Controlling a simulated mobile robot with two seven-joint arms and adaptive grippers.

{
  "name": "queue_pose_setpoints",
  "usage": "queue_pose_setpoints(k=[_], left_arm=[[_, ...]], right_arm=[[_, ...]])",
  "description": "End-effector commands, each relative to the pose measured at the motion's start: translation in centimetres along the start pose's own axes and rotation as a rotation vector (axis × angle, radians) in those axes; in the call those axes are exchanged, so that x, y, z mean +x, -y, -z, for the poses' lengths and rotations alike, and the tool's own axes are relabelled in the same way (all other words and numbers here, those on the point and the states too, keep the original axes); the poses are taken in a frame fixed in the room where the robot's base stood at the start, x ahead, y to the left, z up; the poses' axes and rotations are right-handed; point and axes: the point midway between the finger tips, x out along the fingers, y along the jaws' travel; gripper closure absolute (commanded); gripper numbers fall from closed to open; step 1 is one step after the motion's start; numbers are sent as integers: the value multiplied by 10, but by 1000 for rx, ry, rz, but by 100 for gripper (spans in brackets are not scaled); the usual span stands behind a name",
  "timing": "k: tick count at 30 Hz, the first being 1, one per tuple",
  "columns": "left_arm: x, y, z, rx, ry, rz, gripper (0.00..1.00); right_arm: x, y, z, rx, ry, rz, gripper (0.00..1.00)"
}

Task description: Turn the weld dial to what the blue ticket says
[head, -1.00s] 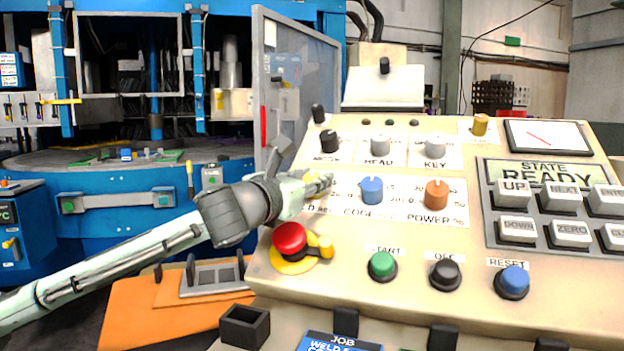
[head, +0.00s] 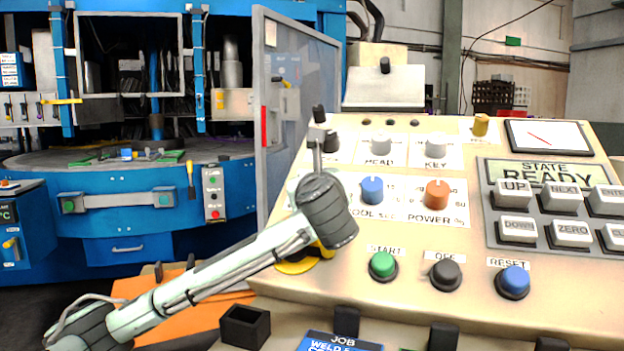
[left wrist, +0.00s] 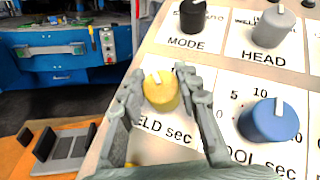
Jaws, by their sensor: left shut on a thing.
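The yellow weld dial (left wrist: 161,94) is on the panel in the left wrist view, above a partly covered label ending "ELD sec". Its white mark points up and slightly left there. My left gripper (left wrist: 160,76) has one finger on each side of the dial and is shut on it. In the head view my left wrist hides the dial. The blue ticket (head: 340,344) is at the bottom edge of the head view. My right gripper is not in view.
The blue cool dial (head: 372,190) is close to the right of my left wrist, with the orange power dial (head: 437,194) beyond. The mode knob (left wrist: 192,16) is above the weld dial. The green start button (head: 383,265) is below. The screen (head: 548,173) reads READY.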

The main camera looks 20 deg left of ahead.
Motion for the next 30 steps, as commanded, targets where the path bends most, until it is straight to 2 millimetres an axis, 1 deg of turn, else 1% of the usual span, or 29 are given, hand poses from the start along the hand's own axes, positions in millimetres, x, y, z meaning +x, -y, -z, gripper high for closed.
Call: queue_pose_setpoints(k=[17, 18, 21, 23, 30], left_arm=[[0, 0, 1, -20, -2, -30, 97], [0, 0, 1, -19, -2, -30, 64], [0, 0, 1, -19, -2, -30, 52], [0, 0, 1, -19, -2, -30, 46], [0, 0, 0, -19, -1, -29, 46]], right_arm=[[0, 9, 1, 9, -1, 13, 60], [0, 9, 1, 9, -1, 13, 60], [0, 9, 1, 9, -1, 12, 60], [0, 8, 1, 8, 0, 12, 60], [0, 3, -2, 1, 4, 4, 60]])
